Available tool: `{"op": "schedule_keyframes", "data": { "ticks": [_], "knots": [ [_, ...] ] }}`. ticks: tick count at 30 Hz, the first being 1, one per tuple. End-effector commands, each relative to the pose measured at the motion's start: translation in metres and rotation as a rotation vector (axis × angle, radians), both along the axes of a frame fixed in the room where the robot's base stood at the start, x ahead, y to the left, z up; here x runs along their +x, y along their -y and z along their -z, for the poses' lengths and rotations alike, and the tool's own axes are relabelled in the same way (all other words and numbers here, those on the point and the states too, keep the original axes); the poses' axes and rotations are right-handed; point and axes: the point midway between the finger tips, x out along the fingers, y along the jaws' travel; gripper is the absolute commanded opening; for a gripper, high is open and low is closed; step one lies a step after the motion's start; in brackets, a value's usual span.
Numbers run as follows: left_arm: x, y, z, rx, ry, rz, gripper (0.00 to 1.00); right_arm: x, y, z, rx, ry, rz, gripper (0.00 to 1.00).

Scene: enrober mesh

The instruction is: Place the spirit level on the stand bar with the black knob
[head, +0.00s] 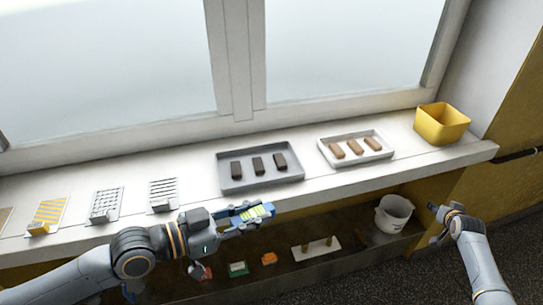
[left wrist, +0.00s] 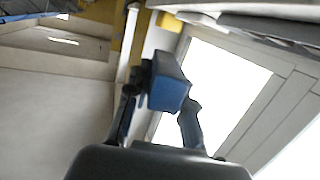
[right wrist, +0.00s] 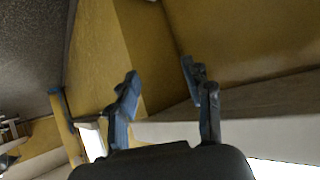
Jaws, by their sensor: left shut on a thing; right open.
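My left gripper (head: 236,220) is shut on the blue spirit level (head: 252,212) with a yellow-green window, holding it in front of the sill edge. In the left wrist view the level's blue end (left wrist: 168,88) shows between the fingers. My right gripper (head: 441,222) is open and empty at the right, near the white bucket; its parted fingers also show in the right wrist view (right wrist: 163,100). A white piece with two small tan posts (head: 300,254) is on the lower shelf. I cannot make out a black knob on any bar.
The white sill (head: 200,170) holds a grey tray (head: 235,188) of dark bars, a pale tray (head: 345,161) of tan bars, a yellow bin (head: 440,128) and several mesh or slatted pieces (head: 105,204). Below are a white bucket (head: 392,214) and small green (head: 238,269) and orange (head: 268,259) items.

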Motion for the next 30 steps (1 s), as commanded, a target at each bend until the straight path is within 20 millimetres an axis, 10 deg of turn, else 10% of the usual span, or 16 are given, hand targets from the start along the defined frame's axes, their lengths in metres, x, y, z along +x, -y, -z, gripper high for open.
{"op": "schedule_keyframes", "data": {
  "ticks": [11,21,30],
  "knots": [
    [0.000,0.000,0.000,-0.001,0.000,0.000,0.00,0.066,0.058,-0.213,0.067,0.310,0.067,0.50],
    [0.000,0.000,0.000,-0.001,0.000,0.000,0.00,0.136,-0.125,-0.274,0.120,0.200,-0.342,0.50],
    [0.000,0.000,0.000,-0.001,0.000,0.000,0.00,0.138,-0.297,-0.327,0.057,0.077,-0.778,0.50]
  ]
}}
